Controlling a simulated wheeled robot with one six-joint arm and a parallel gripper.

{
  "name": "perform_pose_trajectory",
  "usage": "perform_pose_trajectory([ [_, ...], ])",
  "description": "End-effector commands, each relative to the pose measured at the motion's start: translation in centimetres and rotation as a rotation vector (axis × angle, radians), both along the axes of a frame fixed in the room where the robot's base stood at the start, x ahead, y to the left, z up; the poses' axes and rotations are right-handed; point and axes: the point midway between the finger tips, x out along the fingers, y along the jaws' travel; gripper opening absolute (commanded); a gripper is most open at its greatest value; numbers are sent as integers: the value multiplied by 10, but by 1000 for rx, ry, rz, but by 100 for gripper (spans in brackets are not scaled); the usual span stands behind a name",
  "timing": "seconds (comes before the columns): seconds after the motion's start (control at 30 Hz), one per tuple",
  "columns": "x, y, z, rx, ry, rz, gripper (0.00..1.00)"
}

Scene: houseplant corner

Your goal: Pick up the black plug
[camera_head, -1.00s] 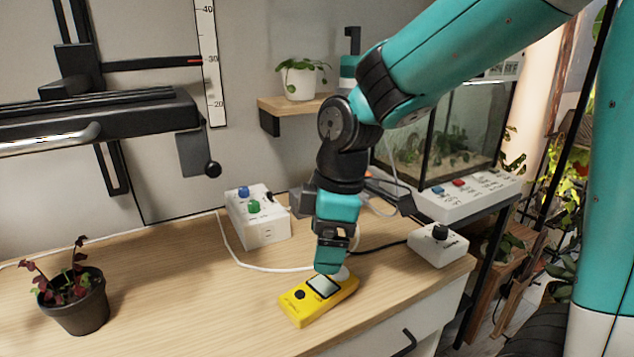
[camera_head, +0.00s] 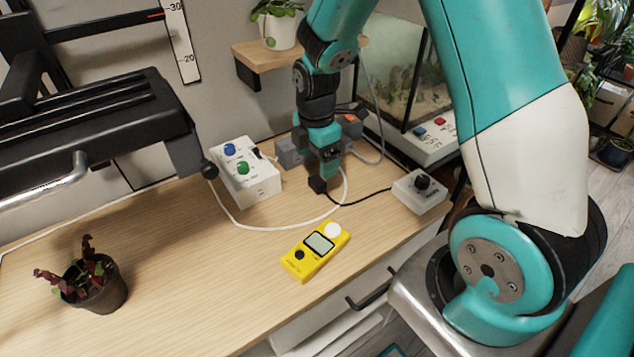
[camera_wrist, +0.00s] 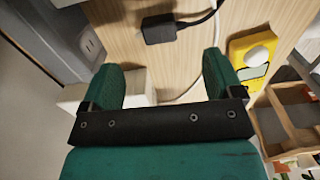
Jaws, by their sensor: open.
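The black plug (camera_head: 318,185) lies on the wooden desk, with a black cord running right to a white box with a black knob (camera_head: 421,188). In the wrist view the plug (camera_wrist: 158,29) lies ahead of the fingertips, near the top edge, with its cord going right. My gripper (camera_head: 326,168) is just above and behind the plug in the head view and partly overlaps its surroundings.
A yellow meter (camera_head: 317,250) lies in front of the plug. A white box with blue and green knobs (camera_head: 247,172) stands left. A grey socket block (camera_head: 290,153) is behind my gripper. A potted plant (camera_head: 95,285) stands at left.

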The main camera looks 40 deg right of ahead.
Motion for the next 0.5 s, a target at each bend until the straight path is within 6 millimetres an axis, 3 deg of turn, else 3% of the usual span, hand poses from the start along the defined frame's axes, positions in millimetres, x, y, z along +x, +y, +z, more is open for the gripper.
perform_pose_trajectory([
  [0.1, 0, -1, -15, 0, 2, -2, 86],
  [0.27, 0, -2, -25, 0, 1, -3, 86],
  [0.5, 5, -4, -60, 1, 3, -5, 86],
])
